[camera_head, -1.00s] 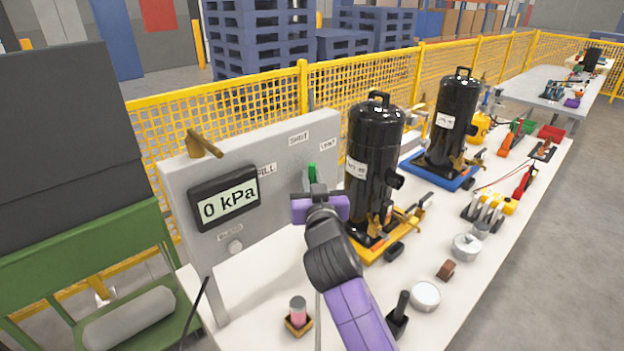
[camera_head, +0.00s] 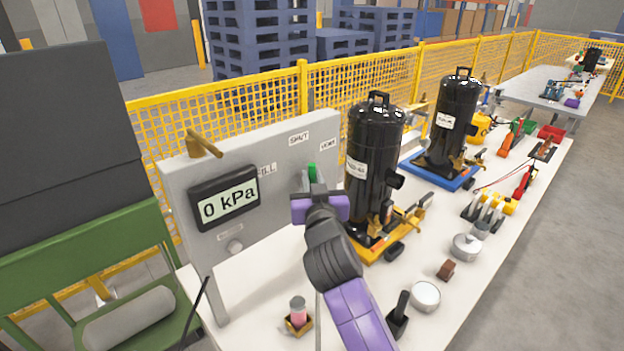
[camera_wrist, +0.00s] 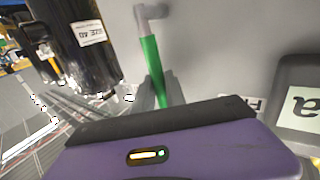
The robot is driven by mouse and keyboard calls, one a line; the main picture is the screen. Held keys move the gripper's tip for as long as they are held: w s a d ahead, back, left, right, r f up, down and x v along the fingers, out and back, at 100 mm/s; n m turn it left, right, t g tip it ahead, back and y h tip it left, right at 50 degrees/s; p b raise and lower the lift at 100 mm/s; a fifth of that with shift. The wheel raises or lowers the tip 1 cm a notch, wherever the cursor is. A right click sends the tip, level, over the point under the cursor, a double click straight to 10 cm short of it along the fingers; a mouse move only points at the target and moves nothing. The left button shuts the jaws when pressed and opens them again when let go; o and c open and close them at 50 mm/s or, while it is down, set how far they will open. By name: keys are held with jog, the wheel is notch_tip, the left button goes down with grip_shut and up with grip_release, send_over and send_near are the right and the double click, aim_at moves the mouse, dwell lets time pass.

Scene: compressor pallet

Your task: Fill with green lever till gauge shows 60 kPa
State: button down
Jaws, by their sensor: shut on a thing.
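The green lever (camera_head: 312,173) is on the grey panel (camera_head: 285,145), right of the gauge and under the SHUT label. Its green shaft (camera_wrist: 151,62) shows more fully in the wrist view, with a grey pivot end at the top. My gripper (camera_head: 315,190) is at the lever and shut on it; in the wrist view its fingers (camera_wrist: 158,92) are on either side of the lower green shaft. The gauge (camera_head: 227,204) reads 0 kPa. My gripper hides the lever's lower part in the head view.
A black compressor cylinder (camera_head: 372,150) on a yellow base stands close right of my gripper. A second black cylinder (camera_head: 452,118) on a blue base is farther back. A brass handle (camera_head: 203,145) tops the panel. Small parts, including a silver lid (camera_head: 425,295), lie on the white bench.

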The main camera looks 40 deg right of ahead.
jog(key=shift+a+f+b, duration=0.15)
jog(key=shift+b, duration=0.3)
jog(key=a+n+t+b, duration=0.1)
jog(key=n+b, duration=0.1)
jog(key=b, duration=0.2)
jog(key=a+f+n+t+b, duration=0.1)
jog(key=a+n+b, duration=0.1)
jog(key=b, duration=0.2)
jog(key=shift+f+h, duration=0.15)
jog(key=shift+h, duration=0.25)
jog(key=n+t+b, duration=0.1)
jog(key=a+n+b, duration=0.1)
jog(key=b, duration=0.1)
jog(key=shift+a+f+n+t, duration=0.3)
jog(key=shift+n+t, duration=0.1)
jog(key=shift+a+f+n+t+y+b, duration=0.3)
jog(key=shift+a+n+t+b, duration=0.2)
jog(key=shift+n+b, duration=0.45)
jog(key=shift+a+f+n+t+y+b, duration=0.15)
jog(key=shift+a+n+t+y+b, duration=0.25)
jog(key=shift+n+t+b, duration=0.55)
jog(key=shift+n+g, duration=0.25)
jog(key=shift+n, duration=0.05)
jog(key=c, duration=1.6)
grip_release()
jog(key=shift+c, duration=0.2)
